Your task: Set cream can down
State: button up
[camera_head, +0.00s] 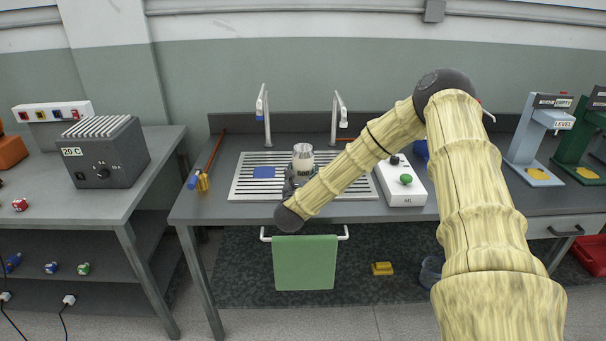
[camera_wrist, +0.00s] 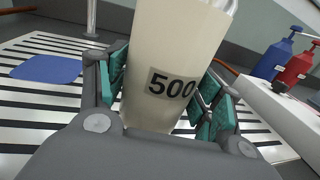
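The cream can (camera_head: 302,163) looks upright at the middle of the slatted drain grate (camera_head: 245,188) in the head view. In the wrist view the cream can (camera_wrist: 172,70) fills the middle, with a "500" label facing me and a glassy rim at the top. My gripper (camera_wrist: 163,100) has its green pads against both sides of it; in the head view my gripper (camera_head: 292,182) is partly hidden behind my wrist. The can's base is hidden, so I cannot tell whether it touches the grate.
Two taps (camera_head: 265,112) stand behind. A white box with a green knob (camera_head: 400,186) is to the right. A brown rod (camera_head: 213,155) lies left. A green towel (camera_head: 304,262) hangs in front.

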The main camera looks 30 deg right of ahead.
jog(key=shift+o, duration=0.6)
jog(key=shift+r, duration=0.1)
jog(key=shift+r+p, duration=0.15)
jog(key=shift+p, duration=0.15)
jog(key=b+v, duration=0.2)
jog(key=v, duration=0.8)
jog(key=shift+s+a+b, duration=0.2)
jog(key=shift+s+b, duration=0.05)
jog(key=shift+b, duration=0.1)
jog(key=shift+s+a, duration=0.5)
jog(key=shift+s, duration=0.05)
